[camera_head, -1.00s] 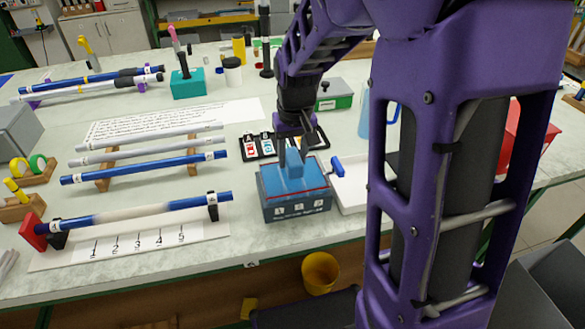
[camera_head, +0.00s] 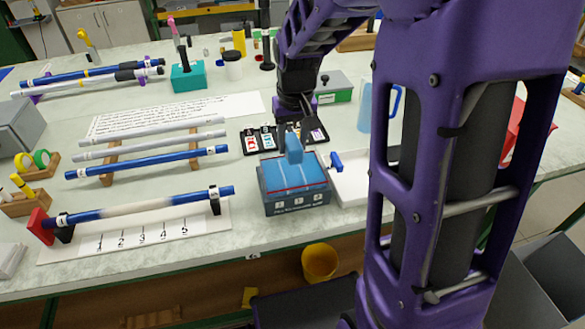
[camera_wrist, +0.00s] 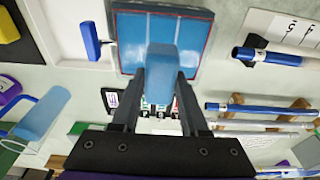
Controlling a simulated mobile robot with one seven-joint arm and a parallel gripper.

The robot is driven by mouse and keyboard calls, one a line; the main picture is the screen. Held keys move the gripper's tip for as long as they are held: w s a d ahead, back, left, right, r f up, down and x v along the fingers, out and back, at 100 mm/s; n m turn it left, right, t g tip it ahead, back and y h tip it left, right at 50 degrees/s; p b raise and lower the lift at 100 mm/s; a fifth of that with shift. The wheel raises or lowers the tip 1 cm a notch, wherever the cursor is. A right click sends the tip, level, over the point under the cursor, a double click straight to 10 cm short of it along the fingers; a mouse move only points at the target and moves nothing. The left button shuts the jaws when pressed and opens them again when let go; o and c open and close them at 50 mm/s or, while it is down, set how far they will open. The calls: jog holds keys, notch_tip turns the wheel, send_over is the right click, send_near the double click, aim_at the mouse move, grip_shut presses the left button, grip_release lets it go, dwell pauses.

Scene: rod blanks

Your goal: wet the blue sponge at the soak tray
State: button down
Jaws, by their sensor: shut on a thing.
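The blue sponge (camera_head: 294,148) is gripped upright between the fingers of my gripper (camera_wrist: 157,84). In the head view it shows at the back part of the soak tray (camera_head: 296,209), with its lower end over the tray's blue water. Whether that end touches the water I cannot tell. The tray is a dark blue box with a red line around the inside and numbered marks on its front. In the wrist view the sponge (camera_wrist: 161,62) overlaps the tray, whose rim (camera_wrist: 118,35) shows beyond it. My gripper is shut on the sponge.
A white tray (camera_head: 350,190) with a blue-handled tool (camera_head: 336,162) stands right of the soak tray. A black card tray (camera_head: 250,142) lies just behind. Left are blue and grey rods on wooden racks and a rod (camera_head: 140,208) over a numbered board. A blue jug (camera_head: 366,108) stands behind right.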

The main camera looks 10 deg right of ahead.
aim_at(292, 140)
jog(key=shift+r+p, duration=1.65)
jog(key=shift+r, duration=0.45)
jog(key=shift+f, duration=0.1)
